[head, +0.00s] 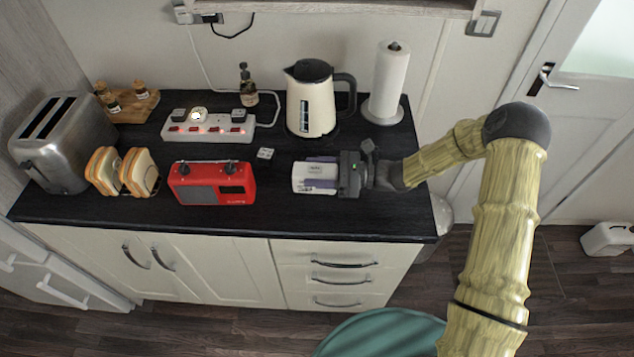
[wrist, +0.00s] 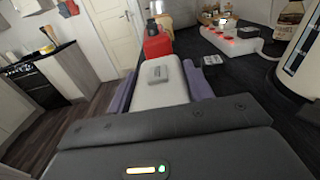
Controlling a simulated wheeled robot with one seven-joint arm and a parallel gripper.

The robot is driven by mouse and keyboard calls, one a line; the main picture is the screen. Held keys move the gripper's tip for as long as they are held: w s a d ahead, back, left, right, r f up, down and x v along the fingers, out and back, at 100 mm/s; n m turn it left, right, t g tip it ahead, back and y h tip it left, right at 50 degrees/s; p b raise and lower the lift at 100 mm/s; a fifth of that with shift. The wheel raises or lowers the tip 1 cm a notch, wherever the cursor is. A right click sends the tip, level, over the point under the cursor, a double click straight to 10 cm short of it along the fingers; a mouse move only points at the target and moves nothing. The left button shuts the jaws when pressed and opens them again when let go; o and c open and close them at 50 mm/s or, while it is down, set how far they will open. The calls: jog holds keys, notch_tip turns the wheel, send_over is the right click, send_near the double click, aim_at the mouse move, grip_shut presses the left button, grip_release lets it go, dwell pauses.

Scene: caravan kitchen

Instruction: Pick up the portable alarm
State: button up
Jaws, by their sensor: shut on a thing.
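The portable alarm, a white box with a grey raised panel, shows in the head view (head: 304,176) on the right half of the dark counter. My gripper (head: 320,174) reaches in from the right, its purple-padded fingers closed on the two sides of the alarm. In the wrist view the alarm (wrist: 160,92) lies between the two purple pads. I cannot tell whether its underside touches the counter.
A cream kettle (head: 311,100) and a paper towel roll (head: 389,84) stand behind. A power strip (head: 208,128), sandwiches and a toaster (head: 62,140) fill the left. The counter's front strip is clear.

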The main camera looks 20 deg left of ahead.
aim_at(317, 168)
notch_tip(317, 168, up, 5)
jog(key=shift+f+b, duration=0.15)
jog(key=shift+b, duration=0.15)
jog(key=shift+f, duration=0.1)
dwell(0.4)
